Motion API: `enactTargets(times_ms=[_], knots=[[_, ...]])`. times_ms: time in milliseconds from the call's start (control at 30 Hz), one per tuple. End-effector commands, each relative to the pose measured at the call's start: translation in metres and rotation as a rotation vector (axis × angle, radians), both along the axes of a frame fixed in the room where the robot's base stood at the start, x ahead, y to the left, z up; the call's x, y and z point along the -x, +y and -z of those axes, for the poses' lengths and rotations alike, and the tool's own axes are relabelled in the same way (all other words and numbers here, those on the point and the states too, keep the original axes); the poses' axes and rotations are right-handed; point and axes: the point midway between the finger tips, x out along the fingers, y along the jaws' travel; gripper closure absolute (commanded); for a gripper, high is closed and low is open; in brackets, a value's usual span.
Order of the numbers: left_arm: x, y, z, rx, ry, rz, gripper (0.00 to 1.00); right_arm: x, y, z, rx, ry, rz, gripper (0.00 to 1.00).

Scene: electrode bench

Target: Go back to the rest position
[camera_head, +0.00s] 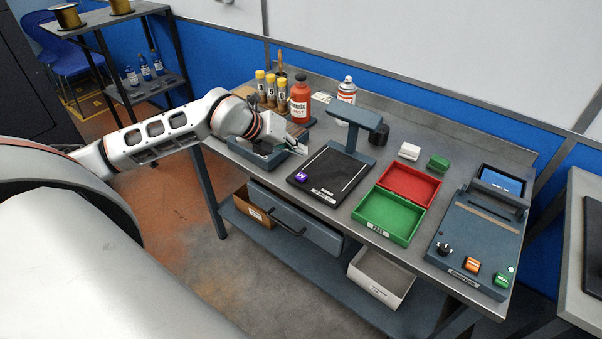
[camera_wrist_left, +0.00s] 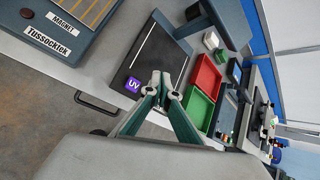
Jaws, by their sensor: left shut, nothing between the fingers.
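My right gripper is not in view.
A red tray (camera_head: 410,184) and a green tray (camera_head: 387,216) lie right of the board. A T-shaped stand (camera_head: 356,122) rises behind it. A control box (camera_head: 474,243) is at the bench's right end. Bottles, including a red one (camera_head: 300,100), stand at the back left.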

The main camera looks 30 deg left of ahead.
Motion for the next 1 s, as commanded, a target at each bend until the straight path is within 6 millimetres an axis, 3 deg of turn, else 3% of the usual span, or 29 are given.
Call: enactTargets(times_ms=[300,367,467,600,700,833,1000], knots=[[0.0,0.0,0.0,0.0,0.0,0.0,1.0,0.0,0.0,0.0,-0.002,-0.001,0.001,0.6],[0.004,-0.011,0.006,0.03,0.011,0.017,1.0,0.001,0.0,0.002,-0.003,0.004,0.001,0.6],[0.017,-0.047,0.021,0.139,0.033,0.07,1.0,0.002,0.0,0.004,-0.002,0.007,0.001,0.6],[0.047,-0.124,0.036,0.424,0.065,0.154,1.0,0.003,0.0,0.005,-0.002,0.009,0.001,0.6],[0.066,-0.168,0.034,0.653,0.072,0.166,1.0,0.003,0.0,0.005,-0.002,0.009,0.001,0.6],[0.081,-0.202,0.026,0.937,0.066,0.104,1.0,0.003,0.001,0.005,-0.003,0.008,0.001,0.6],[0.089,-0.209,0.028,1.269,0.061,-0.102,1.0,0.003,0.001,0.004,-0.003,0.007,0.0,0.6]])
